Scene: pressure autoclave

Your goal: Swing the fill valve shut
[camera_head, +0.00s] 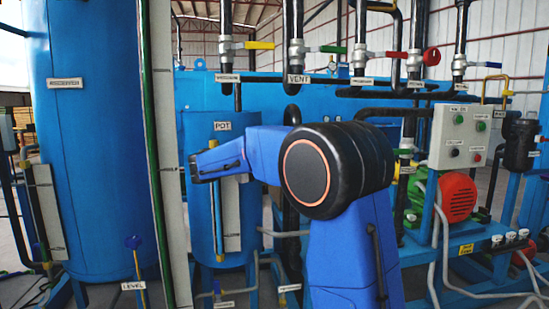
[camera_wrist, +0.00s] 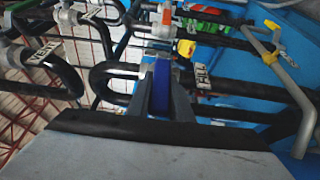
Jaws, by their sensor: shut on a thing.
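In the wrist view my gripper (camera_wrist: 161,72) has its two grey fingers closed around a blue lever (camera_wrist: 161,92), which lies lengthwise between them. A white FILL label (camera_wrist: 203,73) is on the dark pipe just right of the fingers, so the lever appears to be the fill valve's handle. The valve body behind the fingers is mostly hidden. In the head view my blue arm reaches left in front of the blue POT tank (camera_head: 222,215). My fingers and the held lever cannot be made out there.
Overhead black pipes carry valves with a yellow handle (camera_head: 260,45), a green handle (camera_head: 333,49) and a red handle (camera_head: 397,54). A VENT label (camera_wrist: 48,54) and dark pipes crowd the wrist view's left. A control box (camera_head: 458,137) and red motor (camera_head: 457,198) stand right.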

